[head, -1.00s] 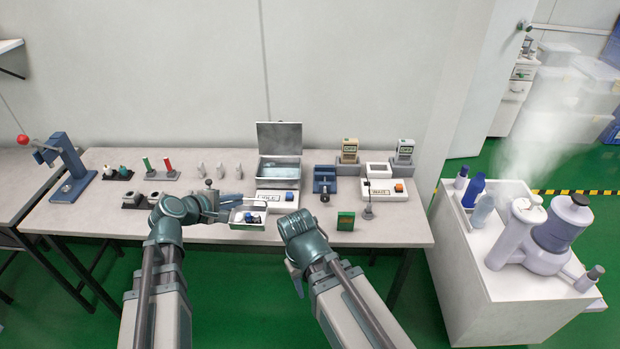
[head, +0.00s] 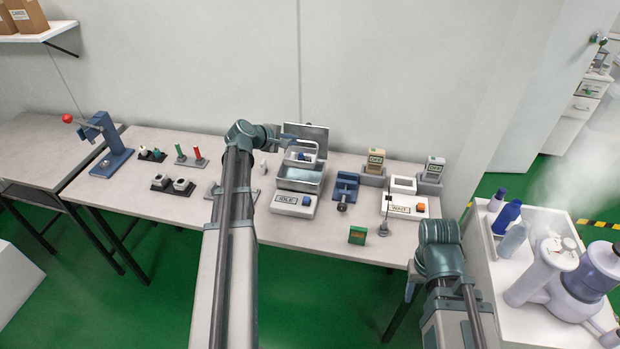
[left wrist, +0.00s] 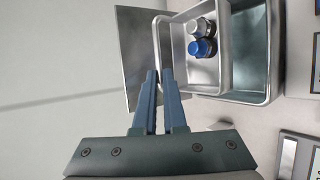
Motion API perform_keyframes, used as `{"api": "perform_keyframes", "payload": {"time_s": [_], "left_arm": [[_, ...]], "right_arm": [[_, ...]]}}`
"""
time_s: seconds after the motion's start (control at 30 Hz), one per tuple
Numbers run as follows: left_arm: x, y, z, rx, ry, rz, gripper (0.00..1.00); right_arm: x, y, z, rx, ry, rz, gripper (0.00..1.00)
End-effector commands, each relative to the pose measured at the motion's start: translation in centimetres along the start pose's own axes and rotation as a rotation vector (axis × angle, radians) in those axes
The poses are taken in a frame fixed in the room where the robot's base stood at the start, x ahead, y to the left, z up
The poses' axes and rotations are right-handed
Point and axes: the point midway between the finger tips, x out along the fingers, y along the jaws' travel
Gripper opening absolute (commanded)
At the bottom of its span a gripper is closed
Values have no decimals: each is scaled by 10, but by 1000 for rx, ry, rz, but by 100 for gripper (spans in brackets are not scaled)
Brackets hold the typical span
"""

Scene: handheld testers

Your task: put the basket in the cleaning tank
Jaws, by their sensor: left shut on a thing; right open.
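The small metal basket (head: 291,158) hangs from my left gripper (head: 294,138), over the back part of the cleaning tank (head: 300,188). A blue-capped part and a grey one lie in the basket. The tank is an open metal basin with its lid (head: 318,137) raised behind it. In the left wrist view, my left fingers (left wrist: 159,100) are shut at the basket's near side (left wrist: 165,55), and the tank (left wrist: 265,85) shows beyond and below. The exact grip contact is hard to see. My right gripper (head: 410,283) is open and empty at the table's front right, partly hidden by its wrist.
The tank's IDLE panel (head: 292,201) is in front of it. A blue fixture (head: 345,188) and a WAIT unit (head: 403,207) stand to its right. A green block (head: 357,235) lies near the front edge.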

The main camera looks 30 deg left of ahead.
Motion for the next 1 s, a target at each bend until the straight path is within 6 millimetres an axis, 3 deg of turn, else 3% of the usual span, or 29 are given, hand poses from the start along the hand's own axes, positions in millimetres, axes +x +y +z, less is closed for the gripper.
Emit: {"api": "perform_keyframes", "payload": {"time_s": [0.43, 0.77, 1.0], "left_arm": [[33, -47, -12, 0, -1, 0, 0], [37, -53, -14, 1, -1, 0, 0], [52, -76, -20, 1, -1, 0, 0]], "right_arm": [[59, -6, -4, -1, 0, 0, 50], [66, -6, -4, -1, 0, 0, 50], [94, -9, -6, -1, 0, 0, 50]]}}
